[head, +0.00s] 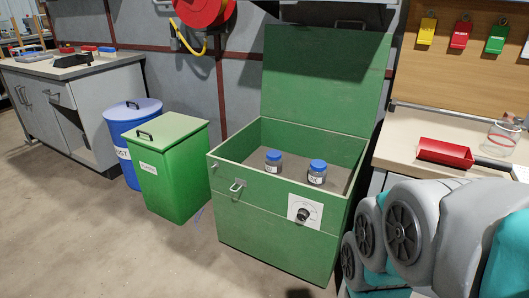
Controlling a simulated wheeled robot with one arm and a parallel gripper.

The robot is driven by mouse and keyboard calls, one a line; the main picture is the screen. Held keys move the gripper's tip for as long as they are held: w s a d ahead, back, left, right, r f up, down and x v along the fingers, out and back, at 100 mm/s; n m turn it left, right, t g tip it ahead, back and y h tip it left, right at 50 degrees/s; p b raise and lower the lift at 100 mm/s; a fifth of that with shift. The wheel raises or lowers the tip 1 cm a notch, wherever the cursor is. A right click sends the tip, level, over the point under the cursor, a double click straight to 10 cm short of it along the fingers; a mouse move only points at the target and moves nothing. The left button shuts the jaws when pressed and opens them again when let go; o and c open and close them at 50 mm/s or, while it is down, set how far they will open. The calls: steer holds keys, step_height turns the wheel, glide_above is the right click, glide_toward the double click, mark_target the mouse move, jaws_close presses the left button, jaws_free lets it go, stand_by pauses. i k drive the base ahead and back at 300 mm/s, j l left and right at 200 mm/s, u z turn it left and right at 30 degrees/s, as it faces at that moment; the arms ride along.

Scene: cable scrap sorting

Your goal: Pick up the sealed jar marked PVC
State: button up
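Two jars with blue lids stand upright inside an open green chest (235,212). The left jar (273,163) and the right jar (317,174) stand apart, each with a small white label. The lettering is too small to read, so I cannot tell which one is marked PVC. The chest's lid (325,85) is raised at the back. My grey and teal arm fills the lower right, to the right of the chest. My gripper is not in view.
A green lidded bin (178,178) and a blue drum (122,165) stand left of the chest. The floor (110,245) at front left is clear.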

mark_target(317, 171)
steer(key=i+j+z, duration=0.6)
steer(key=j, duration=0.4)
steer(key=i+j+z, duration=0.4)
steer(key=j, duration=0.4)
steer(key=k+l, duration=0.1)
steer(key=l, duration=0.1)
